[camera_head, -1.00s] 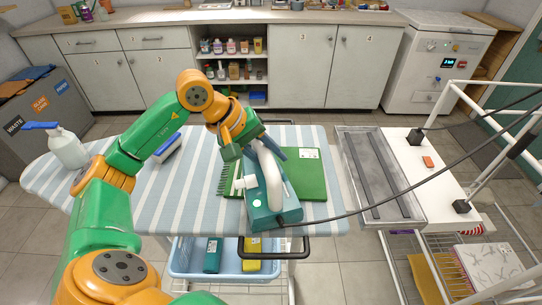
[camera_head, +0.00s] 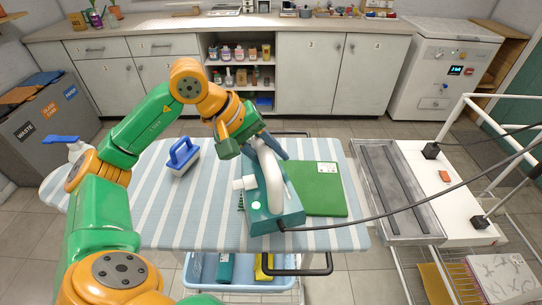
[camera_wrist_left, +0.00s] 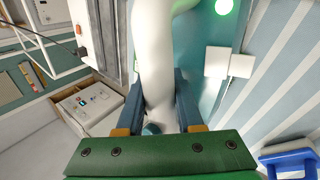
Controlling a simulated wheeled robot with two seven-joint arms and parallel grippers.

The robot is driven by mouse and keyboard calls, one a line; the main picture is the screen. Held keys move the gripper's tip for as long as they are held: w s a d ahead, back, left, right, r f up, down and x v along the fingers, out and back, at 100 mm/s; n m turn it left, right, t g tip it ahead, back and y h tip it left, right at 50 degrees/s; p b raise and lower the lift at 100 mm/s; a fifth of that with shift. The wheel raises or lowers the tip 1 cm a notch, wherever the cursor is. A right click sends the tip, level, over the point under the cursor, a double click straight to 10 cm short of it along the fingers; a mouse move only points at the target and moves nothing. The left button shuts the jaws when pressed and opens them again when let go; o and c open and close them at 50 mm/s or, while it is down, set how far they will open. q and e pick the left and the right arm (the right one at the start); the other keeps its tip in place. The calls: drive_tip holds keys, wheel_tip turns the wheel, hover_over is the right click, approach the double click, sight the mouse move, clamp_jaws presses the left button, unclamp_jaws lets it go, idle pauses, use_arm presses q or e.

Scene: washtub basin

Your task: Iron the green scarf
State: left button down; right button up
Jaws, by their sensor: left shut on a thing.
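The green scarf (camera_head: 322,190) lies flat and folded on the striped ironing board (camera_head: 205,212), with a white label at its upper right. The teal iron (camera_head: 262,217) with a white handle covers the scarf's left part, and only a little fringe shows left of it. I cannot tell whether its soleplate touches the cloth. My left gripper (camera_head: 268,150) is shut on the iron's handle. In the left wrist view its fingers (camera_wrist_left: 160,103) stand on both sides of the white handle (camera_wrist_left: 155,50). A green light glows on the iron. My right gripper is out of view.
A blue-handled brush (camera_head: 184,156) and a spray bottle (camera_head: 77,150) stand on the board's left part. The iron's black cord (camera_head: 400,210) runs right over a metal tray (camera_head: 395,195). A blue basket (camera_head: 205,270) sits below the board.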

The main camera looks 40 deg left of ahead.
use_arm(q)
drive_tip(key=shift+a+r+p, duration=0.15)
drive_tip(key=shift+r+p, duration=0.25)
drive_tip(key=shift+r, duration=0.3)
drive_tip(key=shift+a+r+p, duration=0.1)
drive_tip(key=shift+r+p, duration=0.25)
drive_tip(key=shift+r, duration=0.35)
